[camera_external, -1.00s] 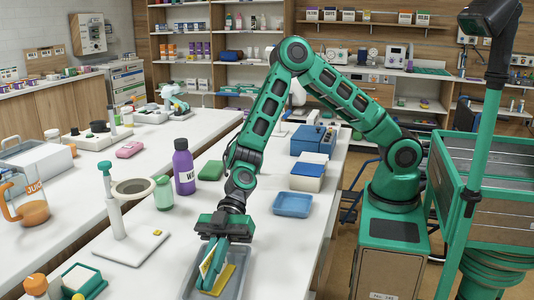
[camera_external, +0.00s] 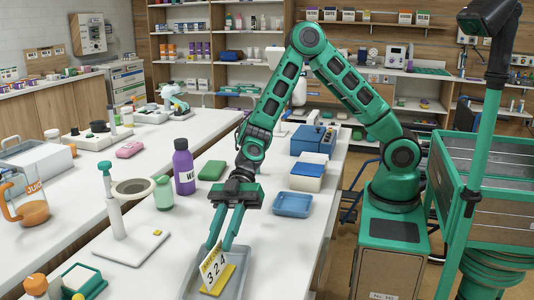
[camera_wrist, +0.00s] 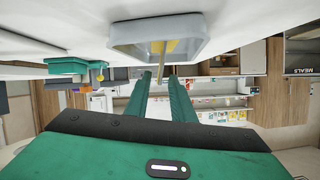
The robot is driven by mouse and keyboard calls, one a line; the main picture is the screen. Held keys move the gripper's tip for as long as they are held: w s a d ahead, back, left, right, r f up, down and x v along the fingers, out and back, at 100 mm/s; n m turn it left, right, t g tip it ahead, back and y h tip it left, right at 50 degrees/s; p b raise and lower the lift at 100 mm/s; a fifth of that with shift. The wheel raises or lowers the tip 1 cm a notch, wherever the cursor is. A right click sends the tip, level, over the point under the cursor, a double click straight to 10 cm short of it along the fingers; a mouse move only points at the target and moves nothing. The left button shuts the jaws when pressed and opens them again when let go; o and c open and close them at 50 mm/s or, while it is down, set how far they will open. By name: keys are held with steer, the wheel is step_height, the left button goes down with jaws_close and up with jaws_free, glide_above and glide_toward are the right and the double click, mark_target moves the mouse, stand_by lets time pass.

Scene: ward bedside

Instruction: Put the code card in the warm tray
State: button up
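The code card (camera_external: 214,268), white with dark digits and a yellow stand, stands tilted inside a grey tray (camera_external: 242,268) at the near edge of the bench. In the wrist view the grey tray (camera_wrist: 122,38) is at the top, with the yellow of the card (camera_wrist: 172,46) inside it. A blue tray (camera_external: 293,204) lies farther back and looks empty. No label shows which tray is the warm one.
A white stand with a ring (camera_external: 125,215) is left of the grey tray. A purple bottle (camera_external: 184,167), a green jar (camera_external: 163,193) and a green block (camera_external: 211,170) stand behind. A blue-and-white box (camera_external: 307,178) is at the right. The bench right of the grey tray is clear.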

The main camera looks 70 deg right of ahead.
steer(key=shift+v, duration=1.4)
steer(key=shift+d, duration=0.1)
